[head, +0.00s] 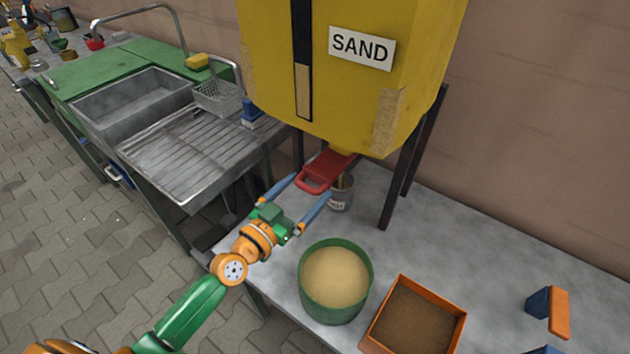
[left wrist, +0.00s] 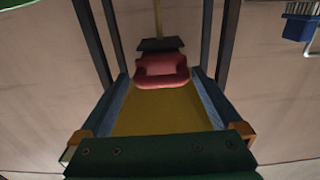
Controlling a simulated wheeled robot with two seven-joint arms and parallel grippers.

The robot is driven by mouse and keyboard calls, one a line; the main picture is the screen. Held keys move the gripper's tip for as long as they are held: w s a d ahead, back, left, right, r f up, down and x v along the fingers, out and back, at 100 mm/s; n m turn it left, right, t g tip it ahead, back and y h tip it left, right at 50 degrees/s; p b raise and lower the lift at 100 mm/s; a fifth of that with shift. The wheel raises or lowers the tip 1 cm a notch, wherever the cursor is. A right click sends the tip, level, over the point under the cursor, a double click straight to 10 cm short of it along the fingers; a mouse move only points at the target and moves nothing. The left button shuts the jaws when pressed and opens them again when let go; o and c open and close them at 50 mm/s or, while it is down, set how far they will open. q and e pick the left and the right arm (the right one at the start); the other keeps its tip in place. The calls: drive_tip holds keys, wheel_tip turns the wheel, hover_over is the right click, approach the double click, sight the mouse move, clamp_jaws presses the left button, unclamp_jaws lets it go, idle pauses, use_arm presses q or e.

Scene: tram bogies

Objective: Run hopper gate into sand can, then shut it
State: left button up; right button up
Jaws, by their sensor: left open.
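The yellow sand hopper (head: 345,85) stands on legs above the grey table. Its red gate handle (head: 318,176) sticks out below it toward my left gripper (head: 311,187). That gripper is open, its two blue fingers on either side of the handle. In the left wrist view the red handle (left wrist: 162,70) lies between the finger ends, with clear space beside it. The small sand can (head: 342,194) stands under the outlet, partly hidden by a finger. A thin tan streak shows between outlet and can, perhaps falling sand; the fill level is unclear. My right gripper is not seen.
A green tub of sand (head: 335,312) and an orange box of brown material (head: 446,315) stand at the front. An orange and blue item (head: 548,310) lies at right. Dark hopper legs (head: 396,190) flank the can. A sink bench (head: 190,160) is at left.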

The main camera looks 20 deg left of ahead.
sight(316, 179)
use_arm(q)
drive_tip(key=x, duration=0.4)
drive_tip(key=shift+c, duration=0.2)
drive_tip(key=shift+f, duration=0.1)
clamp_jaws()
drive_tip(key=shift+b+x, duration=0.4)
drive_tip(key=shift+x, duration=0.75)
drive_tip(key=shift+o, duration=0.2)
unclamp_jaws()
drive_tip(key=shift+w+d, duration=0.1)
drive_tip(key=shift+w, duration=0.05)
drive_tip(key=v, duration=0.7)
drive_tip(key=shift+p, duration=0.3)
